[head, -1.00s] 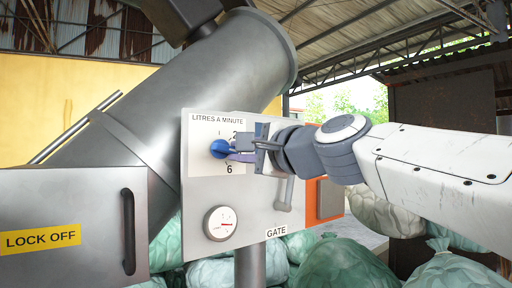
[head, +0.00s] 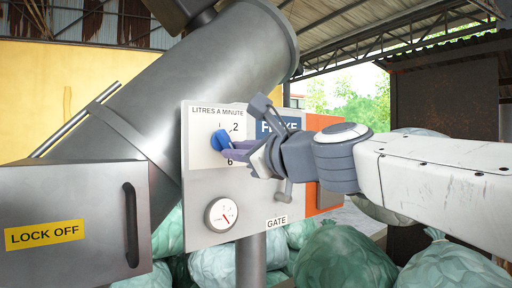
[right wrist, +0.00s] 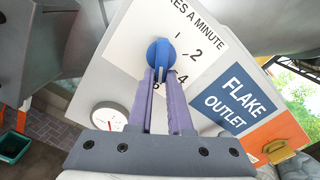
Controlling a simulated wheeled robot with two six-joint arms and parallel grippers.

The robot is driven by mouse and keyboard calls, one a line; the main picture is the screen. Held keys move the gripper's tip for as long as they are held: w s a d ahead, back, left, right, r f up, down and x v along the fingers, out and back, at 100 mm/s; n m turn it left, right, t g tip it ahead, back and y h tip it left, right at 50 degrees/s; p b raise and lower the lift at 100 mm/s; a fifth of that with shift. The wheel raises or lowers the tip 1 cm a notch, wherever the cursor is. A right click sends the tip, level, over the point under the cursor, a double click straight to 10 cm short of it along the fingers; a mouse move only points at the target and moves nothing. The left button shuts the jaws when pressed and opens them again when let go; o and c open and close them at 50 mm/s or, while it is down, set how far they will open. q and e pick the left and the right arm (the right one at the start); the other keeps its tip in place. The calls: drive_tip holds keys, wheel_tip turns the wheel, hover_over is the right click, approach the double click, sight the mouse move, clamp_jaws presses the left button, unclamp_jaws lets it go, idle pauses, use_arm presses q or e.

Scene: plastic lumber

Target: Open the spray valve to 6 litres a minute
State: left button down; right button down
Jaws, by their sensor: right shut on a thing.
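The spray valve is a blue knob (head: 220,140) on a white dial plate (head: 204,160) headed "LITRES A MINUTE". My right gripper (head: 230,149) is shut on the knob, its purple fingers reaching in from the right. In the right wrist view, the fingertips (right wrist: 161,76) grip both sides of the knob's narrow bar (right wrist: 160,60). The bar points down between the fingers, close to the 6, which is partly hidden. The marks 1, 2 and 4 show to its right. The exact setting is hard to read. My left gripper is out of view.
A round gauge (head: 221,215) with a red needle sits below the dial. A "GATE" label (head: 277,223) and a grey handle are to its right. A "FLAKE OUTLET" sign (right wrist: 235,99) is beside the dial. A grey "LOCK OFF" box (head: 70,205) stands at the left.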

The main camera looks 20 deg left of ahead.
drive_tip(key=shift+f+m, duration=0.1)
drive_tip(key=shift+m, duration=0.2)
idle(0.4)
drive_tip(key=c, duration=0.8)
unclamp_jaws()
drive_tip(key=shift+c, duration=0.2)
drive_tip(key=b+v, duration=0.6)
drive_tip(key=v, duration=0.4)
drive_tip(key=shift+s, duration=0.2)
drive_tip(key=shift+d, duration=0.2)
